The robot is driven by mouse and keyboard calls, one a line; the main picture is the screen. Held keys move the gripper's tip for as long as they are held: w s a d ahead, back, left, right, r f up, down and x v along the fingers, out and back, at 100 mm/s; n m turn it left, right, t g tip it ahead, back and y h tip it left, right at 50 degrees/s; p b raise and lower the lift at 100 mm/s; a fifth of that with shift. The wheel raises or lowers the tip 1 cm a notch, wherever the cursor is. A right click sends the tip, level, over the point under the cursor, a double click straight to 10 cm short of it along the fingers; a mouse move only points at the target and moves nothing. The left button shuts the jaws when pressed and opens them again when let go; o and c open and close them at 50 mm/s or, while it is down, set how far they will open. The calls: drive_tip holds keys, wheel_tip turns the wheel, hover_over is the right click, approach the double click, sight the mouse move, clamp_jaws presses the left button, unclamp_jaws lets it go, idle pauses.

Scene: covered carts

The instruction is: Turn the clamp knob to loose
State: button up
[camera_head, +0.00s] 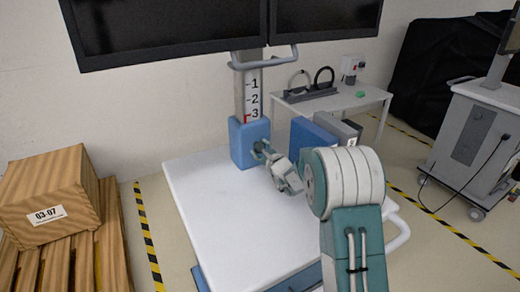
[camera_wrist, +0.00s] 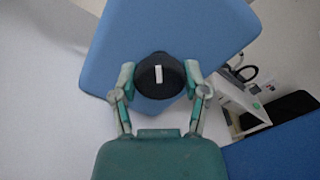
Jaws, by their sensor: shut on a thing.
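The clamp knob (camera_wrist: 159,84) is a round black knob with a white bar mark on its face, seen in the wrist view. The white bar stands nearly upright, tilted slightly. The knob sits on the blue clamp block (camera_head: 238,150) at the foot of the grey post (camera_head: 241,98), which carries the numbers 1, 2, 3. My gripper (camera_wrist: 160,80) has one finger on each side of the knob and is shut on it. In the head view my gripper (camera_head: 262,150) reaches the block's right side and hides the knob.
The block stands on a white cart top (camera_head: 205,195), mostly bare. A blue box (camera_head: 313,136) lies behind my arm. Two dark monitors (camera_head: 165,28) hang above. A side table (camera_head: 345,100) stands behind, a wooden crate (camera_head: 45,195) at left, another cart (camera_head: 475,130) at right.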

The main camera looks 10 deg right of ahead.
drive_tip(key=n, duration=0.4)
drive_tip(key=shift+a+n, duration=0.1)
drive_tip(key=shift+n, duration=0.3)
drive_tip(key=n, duration=0.3)
drive_tip(key=shift+n, duration=0.3)
drive_tip(key=n, duration=0.5)
drive_tip(key=shift+f, duration=0.15)
drive_tip(key=shift+f+n, duration=0.1)
drive_tip(key=shift+n, duration=1.2)
drive_tip(key=shift+f+n, duration=0.15)
drive_tip(key=shift+n, duration=0.15)
drive_tip(key=o, duration=1.2)
drive_tip(key=shift+c, duration=0.2)
drive_tip(key=shift+a+r, duration=0.1)
drive_tip(key=shift+r, duration=0.1)
drive_tip(key=shift+s+r, duration=0.1)
